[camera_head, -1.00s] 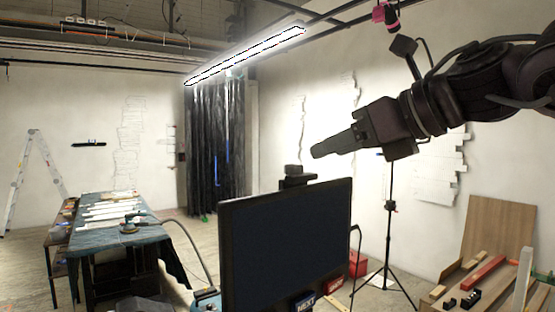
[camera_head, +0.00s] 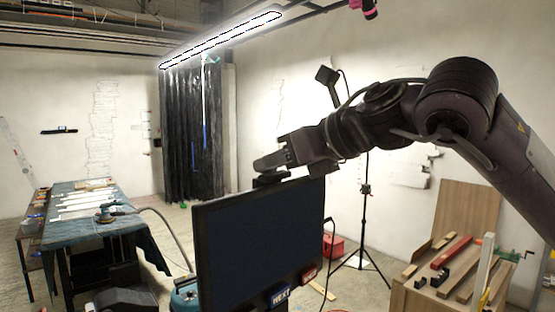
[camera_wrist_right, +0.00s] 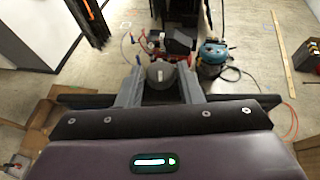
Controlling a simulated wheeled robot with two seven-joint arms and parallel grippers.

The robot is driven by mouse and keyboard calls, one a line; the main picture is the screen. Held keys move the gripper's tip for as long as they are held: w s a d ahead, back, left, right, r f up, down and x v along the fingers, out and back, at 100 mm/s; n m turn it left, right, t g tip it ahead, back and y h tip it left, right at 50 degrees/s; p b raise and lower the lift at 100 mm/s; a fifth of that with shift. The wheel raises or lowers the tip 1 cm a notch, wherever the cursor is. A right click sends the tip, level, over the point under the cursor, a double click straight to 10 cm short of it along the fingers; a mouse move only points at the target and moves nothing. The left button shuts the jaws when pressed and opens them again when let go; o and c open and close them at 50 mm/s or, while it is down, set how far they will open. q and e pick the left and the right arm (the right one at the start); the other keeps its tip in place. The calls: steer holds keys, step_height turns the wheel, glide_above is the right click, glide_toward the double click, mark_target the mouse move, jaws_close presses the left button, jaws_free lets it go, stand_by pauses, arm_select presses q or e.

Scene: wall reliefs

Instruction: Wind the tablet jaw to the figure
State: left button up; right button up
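The tablet (camera_head: 262,245) is a large dark panel standing in front of me in the head view, its face blank with no figure readable. My right gripper (camera_head: 268,163) is at its top edge, reaching in from the right and pointing left. In the right wrist view the two grey fingers (camera_wrist_right: 161,76) stand apart on either side of a rounded grey knob (camera_wrist_right: 160,75) with a pale mark. I cannot tell whether they touch it. The jaw itself is not clear, as the gripper covers part of the top edge. My left gripper is out of view.
A cloth-covered table (camera_head: 85,225) with pale strips stands left. A wooden bench (camera_head: 450,290) with clamps and bars is at the right. A black tripod stand (camera_head: 365,200) and a red box (camera_head: 333,245) are behind the tablet. Open floor lies between.

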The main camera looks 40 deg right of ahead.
steer(key=c, duration=0.5)
steer(key=shift+a+m+h+p, duration=0.2)
steer(key=shift+m+h+p, duration=0.35)
steer(key=shift+m+h, duration=0.55)
steer(key=shift+a+m+h, duration=0.1)
steer(key=shift+m+h, duration=0.3)
steer(key=shift+h, duration=0.4)
steer(key=o, duration=0.9)
steer(key=shift+o, duration=0.2)
